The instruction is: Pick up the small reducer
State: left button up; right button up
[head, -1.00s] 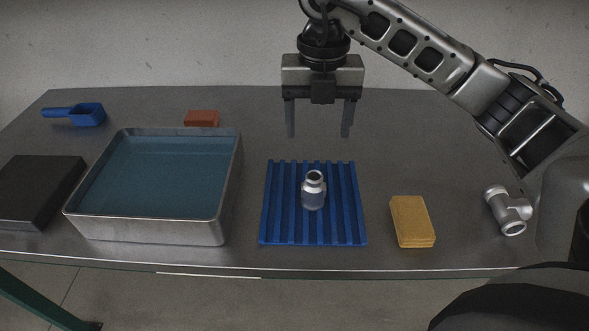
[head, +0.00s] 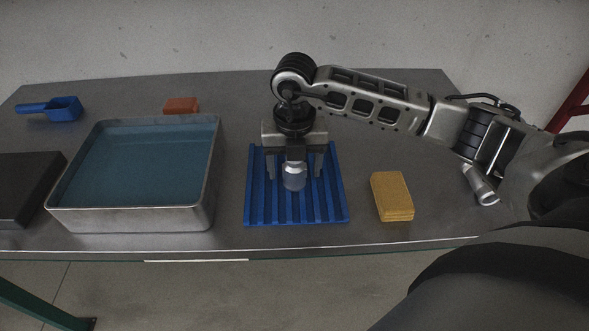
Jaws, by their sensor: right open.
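The small reducer (head: 294,181), a grey metal fitting, stands upright on the blue ribbed rack (head: 330,211). Its top is hidden behind my right gripper. My right gripper (head: 294,176) points down over the rack, with its open fingers on the left and right of the reducer. A gap shows between each finger and the reducer. I cannot tell exactly how deep the fingertips are relative to it. My left gripper is not in view.
A metal tank of blue liquid (head: 133,219) stands left of the rack. A yellow sponge (head: 392,196) and a grey pipe tee (head: 480,185) lie to the right. An orange block (head: 181,105), a blue scoop (head: 62,108) and a dark slab (head: 25,188) are further left.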

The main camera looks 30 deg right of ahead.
jog(key=shift+f, duration=0.45)
jog(key=shift+c, duration=0.3)
jog(key=c, duration=1.2)
jog(key=shift+r, duration=0.1)
jog(key=shift+c, duration=0.2)
